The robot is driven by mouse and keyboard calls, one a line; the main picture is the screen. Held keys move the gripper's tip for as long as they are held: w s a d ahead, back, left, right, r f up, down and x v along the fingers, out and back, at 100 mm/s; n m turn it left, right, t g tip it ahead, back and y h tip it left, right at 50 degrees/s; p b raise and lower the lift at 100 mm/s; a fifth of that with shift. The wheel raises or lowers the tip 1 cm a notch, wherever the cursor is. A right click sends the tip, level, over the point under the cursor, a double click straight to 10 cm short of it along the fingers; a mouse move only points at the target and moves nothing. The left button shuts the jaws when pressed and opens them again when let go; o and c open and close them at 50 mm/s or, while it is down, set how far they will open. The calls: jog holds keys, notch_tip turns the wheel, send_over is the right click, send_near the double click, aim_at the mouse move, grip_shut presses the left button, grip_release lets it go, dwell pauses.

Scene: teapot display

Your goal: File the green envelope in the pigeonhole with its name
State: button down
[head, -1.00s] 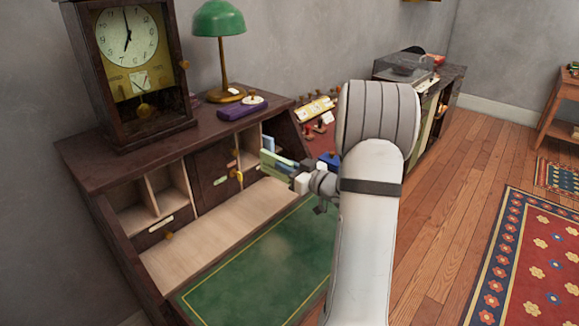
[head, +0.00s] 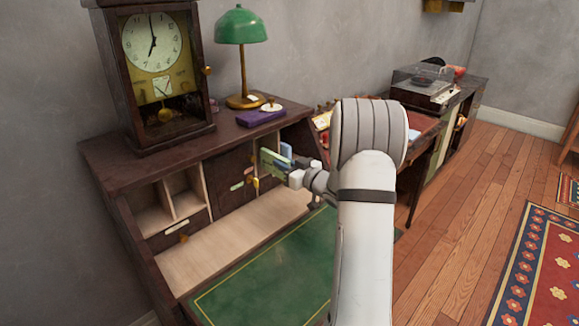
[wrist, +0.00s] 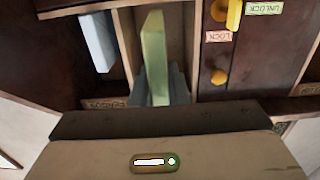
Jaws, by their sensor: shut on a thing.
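The green envelope (wrist: 154,50) stands on edge between the fingers of my gripper (wrist: 160,88), which is shut on it. In the wrist view its far end lies within the opening of a pale wooden pigeonhole (wrist: 184,45), between two partitions; how deep it reaches is unclear. In the head view the green envelope (head: 271,161) is at the desk's right-hand pigeonholes, and my gripper (head: 292,172) is just outside them. A pale blue envelope (wrist: 98,40) stands in the neighbouring compartment; it also shows in the head view (head: 286,151). A small label (wrist: 106,103) below is unreadable.
A dark cupboard door with a yellow handle (wrist: 235,14) and LOCK (wrist: 219,37) and UNLOCK (wrist: 264,8) labels adjoins the pigeonhole. A clock (head: 155,70), green lamp (head: 241,25) and purple box (head: 258,117) stand on the desk. The green writing surface (head: 270,275) is clear.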

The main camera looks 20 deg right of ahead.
jog(key=shift+x, duration=1.85)
jog(key=c, duration=1.3)
grip_release()
jog(key=v, duration=0.7)
jog(key=shift+s+d+r, duration=0.1)
jog(key=shift+s+d, duration=0.05)
jog(key=shift+s, duration=0.2)
